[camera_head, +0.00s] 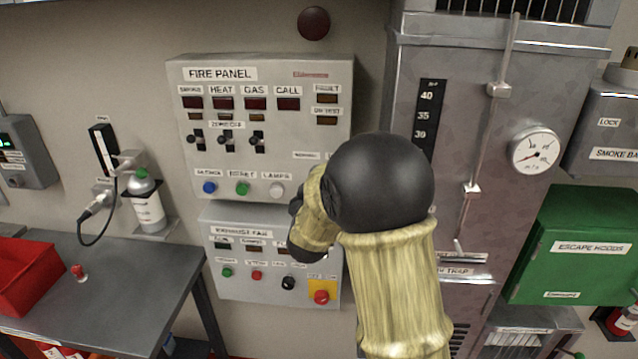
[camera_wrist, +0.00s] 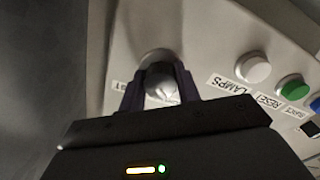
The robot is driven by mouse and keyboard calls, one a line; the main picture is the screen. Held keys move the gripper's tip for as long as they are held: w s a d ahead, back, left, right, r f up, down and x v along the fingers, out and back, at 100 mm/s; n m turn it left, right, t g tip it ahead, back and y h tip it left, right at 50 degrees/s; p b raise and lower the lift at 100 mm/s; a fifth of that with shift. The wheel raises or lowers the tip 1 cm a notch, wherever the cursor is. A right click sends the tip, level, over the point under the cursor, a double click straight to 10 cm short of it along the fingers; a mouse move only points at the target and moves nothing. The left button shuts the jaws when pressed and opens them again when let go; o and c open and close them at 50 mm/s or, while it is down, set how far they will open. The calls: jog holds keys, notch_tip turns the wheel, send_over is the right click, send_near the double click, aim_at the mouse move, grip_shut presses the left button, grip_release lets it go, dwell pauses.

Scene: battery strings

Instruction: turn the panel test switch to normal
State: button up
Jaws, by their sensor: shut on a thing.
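The fire panel (camera_head: 260,68) is a grey box on the wall in the head view. Its lower right corner, where the switch sits, is hidden behind my arm; a small label (camera_head: 306,155) shows just beside it. A partly covered label lies left of the knob. Which way the switch points cannot be told.
A white lamps button (camera_wrist: 253,67) and a green reset button (camera_wrist: 293,88) sit close beside the knob. Below the fire panel is the exhaust fan panel (camera_head: 262,285) with a red emergency button (camera_head: 321,296). A grey metal cabinet (camera_head: 470,90) stands right of my arm.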

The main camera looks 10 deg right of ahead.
jog(key=o, duration=1)
jog(key=shift+c, duration=0.2)
jog(key=b+v, duration=0.4)
jog(key=v, duration=1.3)
jog(key=shift+s, duration=0.2)
jog(key=shift+w+a+f, duration=0.1)
